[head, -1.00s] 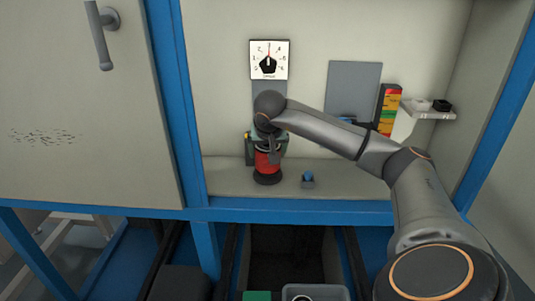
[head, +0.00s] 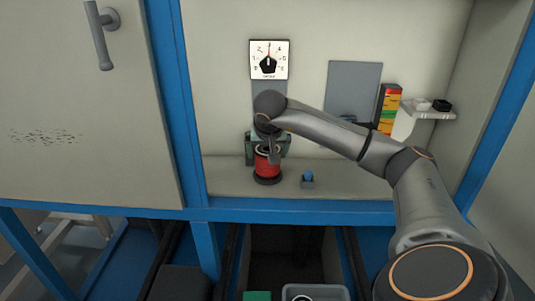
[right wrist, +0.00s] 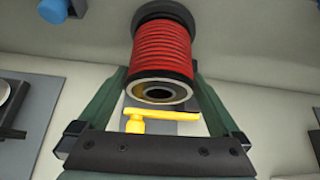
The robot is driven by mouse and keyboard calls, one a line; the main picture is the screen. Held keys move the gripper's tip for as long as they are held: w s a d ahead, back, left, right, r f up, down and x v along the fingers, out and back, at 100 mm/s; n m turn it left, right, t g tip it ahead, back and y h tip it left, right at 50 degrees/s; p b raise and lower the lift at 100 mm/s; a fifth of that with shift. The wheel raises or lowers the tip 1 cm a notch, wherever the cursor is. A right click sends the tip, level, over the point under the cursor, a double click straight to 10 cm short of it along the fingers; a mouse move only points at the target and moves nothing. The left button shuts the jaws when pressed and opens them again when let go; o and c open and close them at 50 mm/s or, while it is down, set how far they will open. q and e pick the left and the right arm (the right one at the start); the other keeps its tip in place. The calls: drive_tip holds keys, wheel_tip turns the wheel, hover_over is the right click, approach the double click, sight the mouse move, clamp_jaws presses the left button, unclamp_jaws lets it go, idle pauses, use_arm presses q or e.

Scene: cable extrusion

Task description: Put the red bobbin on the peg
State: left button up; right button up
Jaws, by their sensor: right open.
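The red bobbin (head: 267,164) stands upright on a dark round base on the shelf, below the dial. In the right wrist view the red bobbin (right wrist: 162,48) shows its ribbed side and its open end with a dark hole. My right gripper (head: 268,146) is at the top of the bobbin. Its green fingers (right wrist: 162,82) are apart, one on each side of the bobbin's near end, with gaps showing. A yellow lever-like part (right wrist: 160,116) lies between the fingers, near the palm. I cannot make out the peg; it may be hidden by the bobbin. My left gripper is not in view.
A small blue-topped knob (head: 307,179) stands on the shelf to the right of the bobbin. The dial (head: 269,60) is on the back wall. A grey panel (head: 354,90) and a small side shelf (head: 430,113) are at the right. A grey bin (head: 316,292) is below.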

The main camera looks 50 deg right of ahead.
drive_tip(key=p+v, duration=0.2)
drive_tip(key=v, duration=0.8)
drive_tip(key=shift+r, duration=0.25)
